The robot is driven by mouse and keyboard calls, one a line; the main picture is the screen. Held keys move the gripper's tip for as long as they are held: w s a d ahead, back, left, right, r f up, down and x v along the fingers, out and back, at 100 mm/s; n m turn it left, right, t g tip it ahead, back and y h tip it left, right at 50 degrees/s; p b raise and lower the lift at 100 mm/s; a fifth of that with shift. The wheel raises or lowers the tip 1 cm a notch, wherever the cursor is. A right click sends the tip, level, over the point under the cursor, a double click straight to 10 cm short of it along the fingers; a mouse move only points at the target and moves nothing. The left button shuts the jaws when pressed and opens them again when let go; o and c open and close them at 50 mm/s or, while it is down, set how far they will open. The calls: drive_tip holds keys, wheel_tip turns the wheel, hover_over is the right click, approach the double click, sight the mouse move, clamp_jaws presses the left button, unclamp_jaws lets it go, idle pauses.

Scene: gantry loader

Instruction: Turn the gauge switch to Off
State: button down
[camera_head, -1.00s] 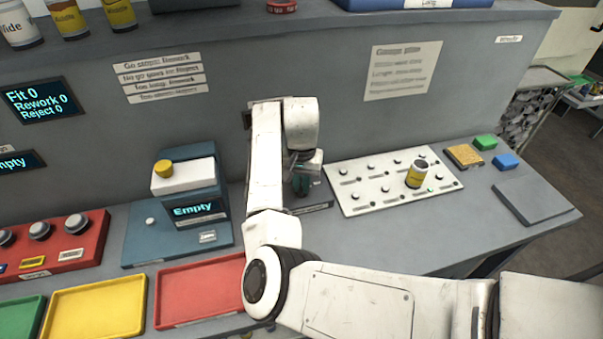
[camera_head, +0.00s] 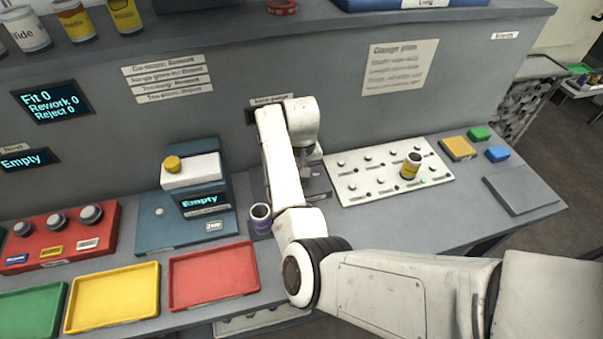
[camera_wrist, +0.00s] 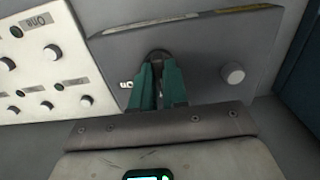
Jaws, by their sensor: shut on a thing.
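In the wrist view, a grey gauge panel (camera_wrist: 205,75) carries a dark round switch (camera_wrist: 158,54) and a pale round knob (camera_wrist: 233,73) to its right. My gripper (camera_wrist: 158,85), with green fingers, is shut on the dark switch. The fingers cover most of the switch, so which way it points cannot be told. In the head view, part of the grey gauge base (camera_head: 318,188) shows beside my arm, which hides the gripper and switch.
Further left are a blue unit (camera_head: 185,205) reading Empty and red (camera_head: 213,276) and yellow (camera_head: 113,302) trays.

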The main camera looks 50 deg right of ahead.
drive_tip(key=c, duration=1.1)
unclamp_jaws()
drive_tip(key=shift+c, duration=0.2)
drive_tip(key=shift+r, duration=0.15)
wheel_tip(320, 180, up, 11)
drive_tip(key=shift+f+b, duration=0.2)
drive_tip(key=shift+b, duration=0.2)
